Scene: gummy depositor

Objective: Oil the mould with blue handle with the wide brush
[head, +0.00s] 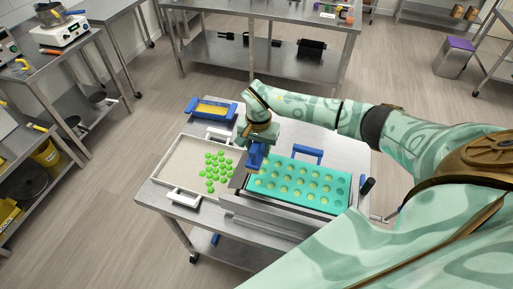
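The teal mould (297,201), with many round cavities and a blue handle (308,152) on its far edge, lies flat on the right part of the steel table. Most cavities look yellow-green inside; those at the right end look plain teal. My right gripper (258,146) is at the mould's left end, pointing down. A blue piece below it, which looks like the wide brush (257,156), appears held in it. The fingers and bristles are too small to make out, so contact with the mould is unclear. My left gripper is not in view.
A white tray (176,170) with several green gummies stands left of the mould. A blue-ended tray (211,109) with yellow content sits behind it. A black knob (367,186) stands at the mould's right. Steel benches stand at the back and left, with open floor between.

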